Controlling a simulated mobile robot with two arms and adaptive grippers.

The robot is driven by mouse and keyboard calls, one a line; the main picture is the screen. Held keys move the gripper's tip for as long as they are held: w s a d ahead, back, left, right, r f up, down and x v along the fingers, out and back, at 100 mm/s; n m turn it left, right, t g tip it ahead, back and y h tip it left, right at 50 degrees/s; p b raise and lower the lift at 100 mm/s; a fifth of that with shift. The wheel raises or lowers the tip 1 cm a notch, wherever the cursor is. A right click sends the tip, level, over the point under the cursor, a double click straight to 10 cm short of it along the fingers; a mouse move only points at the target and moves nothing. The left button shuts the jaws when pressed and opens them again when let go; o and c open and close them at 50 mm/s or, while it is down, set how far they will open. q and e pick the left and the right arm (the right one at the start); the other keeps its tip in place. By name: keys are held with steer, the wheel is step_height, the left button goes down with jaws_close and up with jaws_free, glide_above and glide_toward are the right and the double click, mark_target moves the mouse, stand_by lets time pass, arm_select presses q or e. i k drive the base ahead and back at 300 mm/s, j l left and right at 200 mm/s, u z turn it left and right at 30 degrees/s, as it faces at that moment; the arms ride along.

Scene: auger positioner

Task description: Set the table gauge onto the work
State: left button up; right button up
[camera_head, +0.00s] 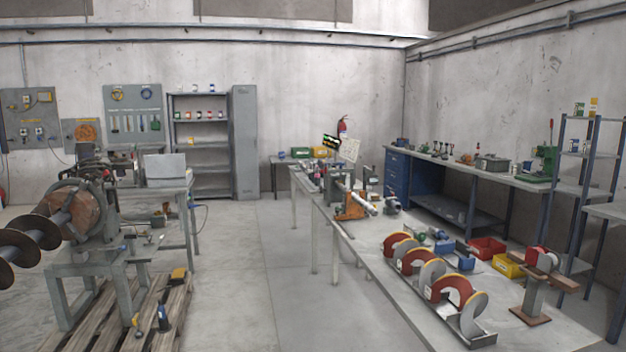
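Neither of my grippers shows in the head view. I cannot tell for sure which thing is the table gauge. A large dark auger (22,252) with round flights juts from a rusty round drive on a grey stand (97,262) at the left; it may be the work. On the long light table (372,262) at the right, a rack holds several red and yellow-edged curved flight pieces (437,285). An orange clamp-like tool (350,206) stands farther back on the table, with small instruments behind it that are too small to identify.
A wooden pallet (165,318) with a drill-like tool (163,318) lies under the stand. Red (487,248) and yellow (508,265) bins sit on the table. A grey shelf cabinet (243,140) stands at the back. The floor aisle (235,270) between stand and table is clear.

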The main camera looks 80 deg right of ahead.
mark_target(370, 176)
steer(key=z, duration=3.15)
steer(key=i+j+u, duration=0.2)
steer(key=i, duration=0.9)
steer(key=i+j+u, duration=0.2)
steer(key=i, duration=0.85)
steer(key=i+z, duration=0.4)
steer(key=i+j+z, duration=0.2)
steer(key=i+z, duration=0.2)
steer(key=i+j+z, duration=0.4)
steer(key=k+l, duration=0.05)
steer(key=l, duration=0.05)
